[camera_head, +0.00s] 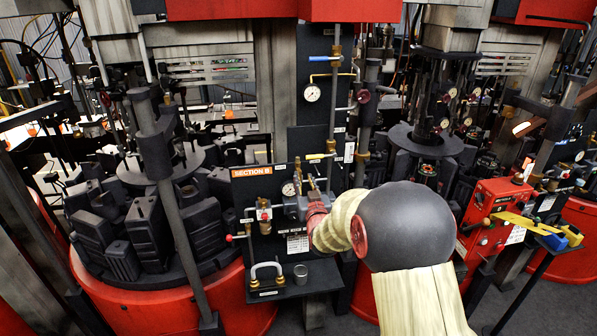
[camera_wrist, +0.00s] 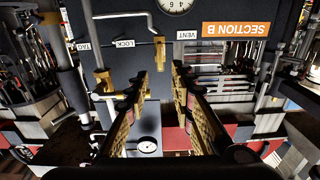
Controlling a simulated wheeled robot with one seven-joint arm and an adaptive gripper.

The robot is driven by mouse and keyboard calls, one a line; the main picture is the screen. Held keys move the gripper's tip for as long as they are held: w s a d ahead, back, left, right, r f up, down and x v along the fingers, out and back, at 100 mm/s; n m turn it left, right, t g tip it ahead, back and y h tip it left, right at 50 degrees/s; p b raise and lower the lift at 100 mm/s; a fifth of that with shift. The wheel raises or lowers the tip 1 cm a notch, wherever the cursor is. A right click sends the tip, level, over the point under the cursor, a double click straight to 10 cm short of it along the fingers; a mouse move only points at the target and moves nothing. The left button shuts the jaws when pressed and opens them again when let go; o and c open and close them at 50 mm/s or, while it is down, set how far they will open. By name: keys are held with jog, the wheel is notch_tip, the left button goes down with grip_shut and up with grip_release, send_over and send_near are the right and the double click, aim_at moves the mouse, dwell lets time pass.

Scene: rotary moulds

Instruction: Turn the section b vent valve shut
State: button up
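The black section B panel with its orange label (camera_head: 251,172) stands left of my arm in the head view. My gripper (camera_head: 314,184) is in front of the panel's upper right part, and my arm hides some of the fittings there. In the wrist view the two fingers of my gripper (camera_wrist: 160,78) are apart, with a gap between the tips. A small brass fitting (camera_wrist: 160,50) shows in line with that gap; I cannot tell whether the fingers touch it. A VENT label (camera_wrist: 187,35) is just right of it. I cannot tell for certain which fitting is the vent valve.
A brass valve (camera_head: 264,215) with a red knob is left of my gripper. A pressure gauge (camera_head: 289,189) is close beside it. A blue-handled valve (camera_head: 321,59) is higher up. A shelf (camera_head: 316,276) juts out below, and a red control box (camera_head: 490,215) stands at right.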

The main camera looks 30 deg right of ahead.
aim_at(300, 170)
jog(key=x, duration=0.6)
jog(key=shift+w+f, duration=0.1)
jog(key=shift+w, duration=0.2)
jog(key=shift+c, duration=0.4)
grip_shut()
